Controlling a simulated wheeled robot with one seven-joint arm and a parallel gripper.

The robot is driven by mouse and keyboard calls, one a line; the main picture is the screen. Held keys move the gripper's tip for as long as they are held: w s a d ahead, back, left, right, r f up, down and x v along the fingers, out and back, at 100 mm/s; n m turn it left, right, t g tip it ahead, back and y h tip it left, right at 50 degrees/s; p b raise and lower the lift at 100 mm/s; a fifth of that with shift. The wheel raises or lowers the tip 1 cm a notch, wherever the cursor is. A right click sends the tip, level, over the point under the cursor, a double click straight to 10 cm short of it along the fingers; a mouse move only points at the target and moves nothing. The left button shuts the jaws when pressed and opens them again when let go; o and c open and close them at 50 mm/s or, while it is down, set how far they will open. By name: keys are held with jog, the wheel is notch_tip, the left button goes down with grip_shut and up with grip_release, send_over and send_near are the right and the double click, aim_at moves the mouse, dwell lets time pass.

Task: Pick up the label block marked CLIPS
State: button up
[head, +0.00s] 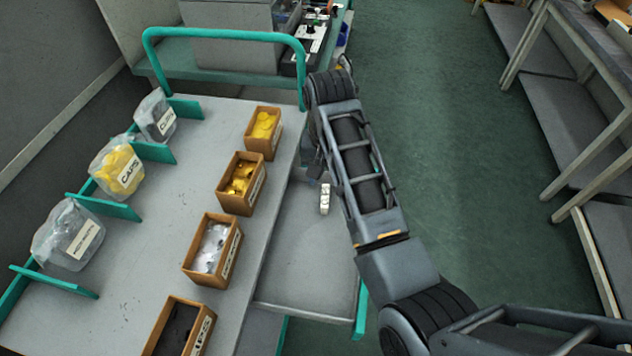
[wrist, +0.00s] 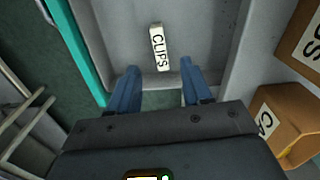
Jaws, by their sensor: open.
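The label block marked CLIPS (wrist: 159,47) is a small white block with black letters. It lies on a grey shelf surface (wrist: 200,22) in the wrist view, just beyond my fingertips and roughly between their lines. In the head view a small white block (head: 325,198), its letters too small to read, lies on the lower grey shelf (head: 300,262) beside my arm. My gripper (wrist: 161,84) is open and empty, its two blue fingers apart on either side of the block's near end. In the head view my arm mostly hides the gripper.
A grey cart top (head: 130,255) left of the block holds several wooden bins, such as one with yellow parts (head: 262,125), and bagged parts, one marked CAPS (head: 118,168). A teal edge (wrist: 82,50) borders the shelf. Green floor (head: 450,180) is clear on the right.

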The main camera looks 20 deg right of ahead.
aim_at(325, 195)
jog(key=shift+w+d+f+p, duration=0.1)
jog(key=shift+f+p, duration=0.1)
jog(key=shift+f, duration=1.75)
jog(key=shift+w+f+p, duration=0.1)
jog(key=shift+f+p, duration=0.1)
jog(key=shift+f, duration=1.7)
jog(key=shift+s, duration=0.1)
grip_shut()
